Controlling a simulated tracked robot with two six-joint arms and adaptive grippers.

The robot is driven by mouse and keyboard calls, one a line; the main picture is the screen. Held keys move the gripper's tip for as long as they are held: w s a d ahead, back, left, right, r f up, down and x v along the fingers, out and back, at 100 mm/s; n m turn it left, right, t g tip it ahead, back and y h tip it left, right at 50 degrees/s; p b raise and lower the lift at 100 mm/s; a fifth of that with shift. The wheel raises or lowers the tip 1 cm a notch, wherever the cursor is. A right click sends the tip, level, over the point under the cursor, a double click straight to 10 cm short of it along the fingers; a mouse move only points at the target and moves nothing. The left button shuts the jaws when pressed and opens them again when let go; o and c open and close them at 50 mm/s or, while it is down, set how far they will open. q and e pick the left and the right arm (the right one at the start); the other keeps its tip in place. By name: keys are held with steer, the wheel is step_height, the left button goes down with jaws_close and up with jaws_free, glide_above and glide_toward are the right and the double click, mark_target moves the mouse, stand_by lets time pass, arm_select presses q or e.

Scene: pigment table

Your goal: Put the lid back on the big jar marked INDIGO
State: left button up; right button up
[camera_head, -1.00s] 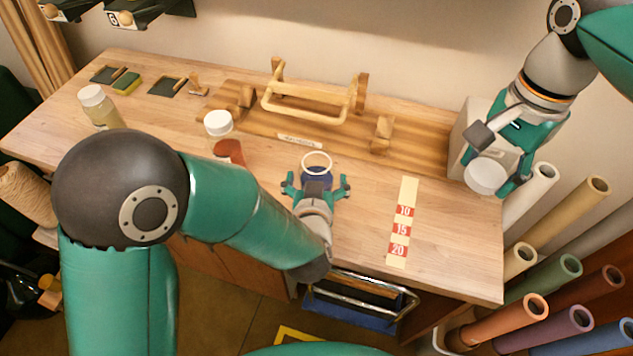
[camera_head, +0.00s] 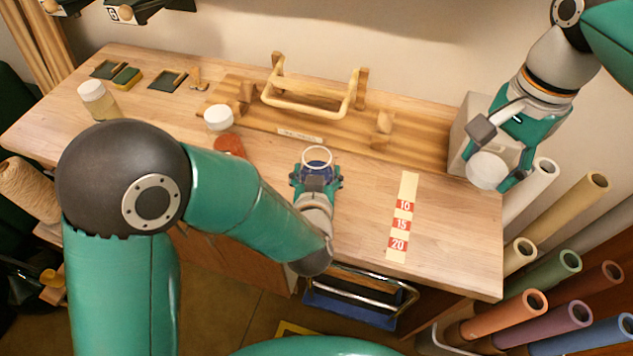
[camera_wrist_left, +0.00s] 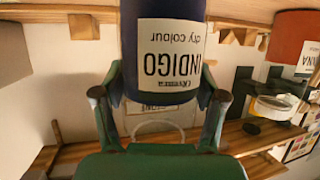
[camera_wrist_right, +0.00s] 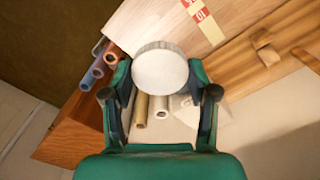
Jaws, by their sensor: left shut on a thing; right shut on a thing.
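The big INDIGO jar (camera_head: 317,168) stands upright near the table's middle front. My left gripper (camera_head: 316,178) is shut on the jar, one finger on each side. My right gripper (camera_head: 492,166) is shut on a round white lid (camera_head: 487,171), held out over the table's right end, well apart from the jar. The lid also shows between the fingers in the right wrist view (camera_wrist_right: 160,70).
A white-lidded jar with red-brown contents (camera_head: 219,118) and a pale one (camera_head: 97,100) stand to the left. A wooden rack (camera_head: 310,105) lies behind the jar. A numbered strip (camera_head: 402,220) lies right of it. A grey box (camera_head: 470,115) and upright rolls (camera_head: 585,205) are at right.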

arm_select(q)
steer(key=shift+r, duration=0.1)
step_height(320, 180, up, 20)
steer(key=p, duration=0.3)
arm_select(e)
step_height(320, 180, up, 3)
arm_select(q)
steer(key=o, duration=1)
steer(key=c, duration=1.1)
